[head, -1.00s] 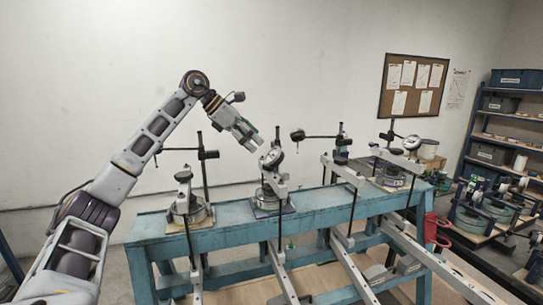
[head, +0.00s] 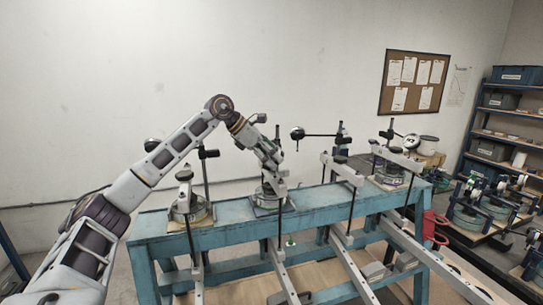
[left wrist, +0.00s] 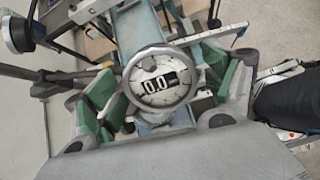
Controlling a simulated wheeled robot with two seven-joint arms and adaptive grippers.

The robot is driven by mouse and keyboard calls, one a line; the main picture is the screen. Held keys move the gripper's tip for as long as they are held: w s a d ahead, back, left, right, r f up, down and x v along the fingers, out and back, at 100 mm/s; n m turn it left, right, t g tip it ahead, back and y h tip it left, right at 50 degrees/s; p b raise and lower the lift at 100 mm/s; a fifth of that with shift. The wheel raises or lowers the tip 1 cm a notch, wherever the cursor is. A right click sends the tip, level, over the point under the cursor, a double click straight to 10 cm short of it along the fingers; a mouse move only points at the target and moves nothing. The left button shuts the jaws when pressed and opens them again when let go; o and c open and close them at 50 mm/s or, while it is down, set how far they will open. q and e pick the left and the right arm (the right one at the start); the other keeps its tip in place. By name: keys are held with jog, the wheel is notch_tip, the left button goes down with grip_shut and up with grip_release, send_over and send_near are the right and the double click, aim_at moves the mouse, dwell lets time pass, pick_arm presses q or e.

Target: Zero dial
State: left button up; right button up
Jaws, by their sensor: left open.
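The dial (left wrist: 161,79) is a round gauge with a grey rim, centred in the left wrist view. Its small display appears to read 0.0. My left gripper (left wrist: 160,95) is open, with its green-padded fingers on either side of the dial; I cannot tell whether they touch it. In the head view my left gripper (head: 274,173) reaches down over the second lever frame from the left, and it hides that frame's dial. That frame's base (head: 268,201) stands on the blue bench. My right gripper is not in view.
The blue bench (head: 225,233) carries several similar lever frames, with one (head: 187,205) to the left and others to the right. Thin posts and horizontal bars stand close to my left arm. Shelves (head: 500,125) and a side table with more devices are at the right.

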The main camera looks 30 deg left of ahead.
pick_arm(q)
jog(key=c, duration=1.1)
jog(key=shift+o, duration=0.2)
jog(key=shift+n, duration=0.8)
jog(key=o, duration=1.1)
jog(key=shift+c, duration=0.2)
jog(key=v, duration=1.2)
